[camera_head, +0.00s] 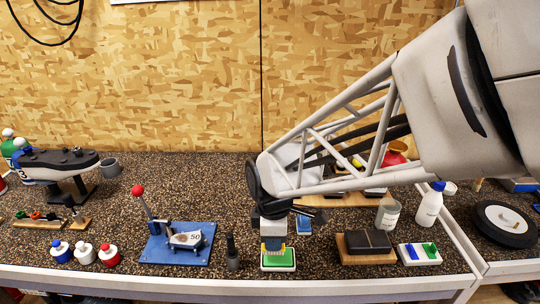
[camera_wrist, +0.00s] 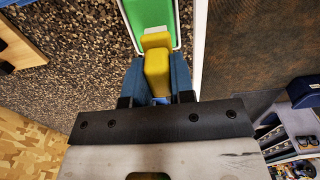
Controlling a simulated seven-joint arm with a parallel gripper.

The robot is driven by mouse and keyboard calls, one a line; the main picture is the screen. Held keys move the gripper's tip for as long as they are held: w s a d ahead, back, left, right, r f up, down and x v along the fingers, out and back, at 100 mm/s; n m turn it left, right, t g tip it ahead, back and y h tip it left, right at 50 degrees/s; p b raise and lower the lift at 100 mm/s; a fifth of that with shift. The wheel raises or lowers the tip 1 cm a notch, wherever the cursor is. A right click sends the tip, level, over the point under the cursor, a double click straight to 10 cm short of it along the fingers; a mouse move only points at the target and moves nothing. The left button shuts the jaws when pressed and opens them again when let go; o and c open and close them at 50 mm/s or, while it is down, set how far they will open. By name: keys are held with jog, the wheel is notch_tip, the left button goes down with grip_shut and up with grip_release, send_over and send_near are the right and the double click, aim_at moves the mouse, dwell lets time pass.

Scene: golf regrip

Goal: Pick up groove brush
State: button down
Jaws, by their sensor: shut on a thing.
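The groove brush (camera_head: 273,245) is yellow, with pale bristles at its lower end in the head view. Its yellow body also shows in the wrist view (camera_wrist: 156,68), between the two blue fingers. My gripper (camera_head: 272,232) is shut on the brush and points down near the bench's front edge. Below the brush is a green pad in a white-rimmed tray (camera_head: 278,268), which also shows at the top of the wrist view (camera_wrist: 151,16). I cannot tell whether the bristles touch the pad. The fingers hide part of the brush.
A blue-based press (camera_head: 178,243) with a red-knobbed lever and a dark upright tool (camera_head: 232,252) stand to the left. A dark block on a wooden board (camera_head: 366,246) is to the right. The bench's front edge is close.

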jog(key=shift+s+d, duration=0.3)
jog(key=shift+s, duration=0.55)
jog(key=c, duration=1.7)
grip_release()
jog(key=shift+c, duration=0.5)
jog(key=shift+w, duration=0.1)
jog(key=shift+w+d+f, duration=0.15)
jog(key=shift+w+f, duration=0.25)
jog(key=shift+w, duration=0.15)
jog(key=shift+w+d+f, duration=0.15)
jog(key=shift+w+f, duration=0.25)
jog(key=shift+w, duration=0.15)
